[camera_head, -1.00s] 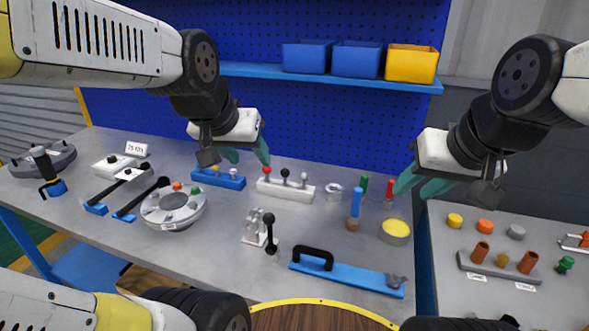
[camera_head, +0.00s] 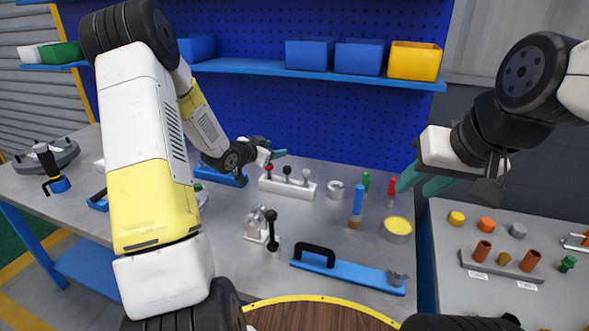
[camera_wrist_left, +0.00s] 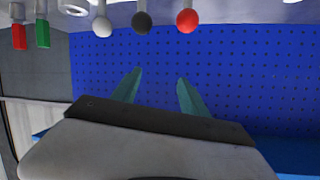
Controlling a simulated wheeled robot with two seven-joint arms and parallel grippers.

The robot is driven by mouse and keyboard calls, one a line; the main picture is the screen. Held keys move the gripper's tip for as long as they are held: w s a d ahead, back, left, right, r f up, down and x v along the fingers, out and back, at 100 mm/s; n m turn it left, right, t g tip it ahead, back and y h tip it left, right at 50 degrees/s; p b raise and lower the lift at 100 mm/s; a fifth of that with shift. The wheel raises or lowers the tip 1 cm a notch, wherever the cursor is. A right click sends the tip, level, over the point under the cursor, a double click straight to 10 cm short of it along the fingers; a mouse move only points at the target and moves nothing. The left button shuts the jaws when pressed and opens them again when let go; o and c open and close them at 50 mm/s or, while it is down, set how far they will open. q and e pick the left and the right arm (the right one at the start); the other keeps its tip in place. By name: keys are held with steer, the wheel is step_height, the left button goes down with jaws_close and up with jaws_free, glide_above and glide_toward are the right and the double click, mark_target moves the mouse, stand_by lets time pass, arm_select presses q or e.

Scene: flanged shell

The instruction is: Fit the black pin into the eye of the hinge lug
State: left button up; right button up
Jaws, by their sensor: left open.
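The black pin (camera_head: 271,230) has a ball top and stands upright on the grey table. The grey metal hinge lug (camera_head: 255,225) stands just left of it. My left gripper (camera_head: 277,154) is behind them, above the white block with ball-topped levers. It is open and empty; the left wrist view shows its two teal fingers (camera_wrist_left: 160,76) apart, with only blue pegboard behind. My right gripper (camera_head: 421,183) hangs at the right, over the table edge, its teal fingers apart and empty. The lug's eye is too small to make out.
The white lever block (camera_head: 287,186) lies behind the lug. A blue bar with a black handle (camera_head: 346,272) lies in front right. A blue-handled tool (camera_head: 356,202) and a yellow-topped cylinder (camera_head: 397,229) stand right. My left arm hides the table's left part.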

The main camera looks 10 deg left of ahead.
mark_target(284, 169)
arm_select(q)
steer(key=f+h, duration=0.1)
steer(key=f, duration=0.1)
steer(key=d+f+t+h, duration=0.1)
steer(key=f+h, duration=0.1)
steer(key=f, duration=0.1)
steer(key=s+f+t+h, duration=0.1)
steer(key=f, duration=0.2)
steer(key=shift+d+f, duration=0.25)
steer(key=shift+d, duration=0.05)
steer(key=shift+h, duration=0.4)
steer(key=x, duration=0.6)
steer(key=shift+s+d+f, duration=0.1)
steer(key=shift+d+f, duration=0.05)
steer(key=shift+f, duration=0.2)
steer(key=shift+w+d, duration=0.25)
steer(key=shift+w, duration=0.3)
jaws_close()
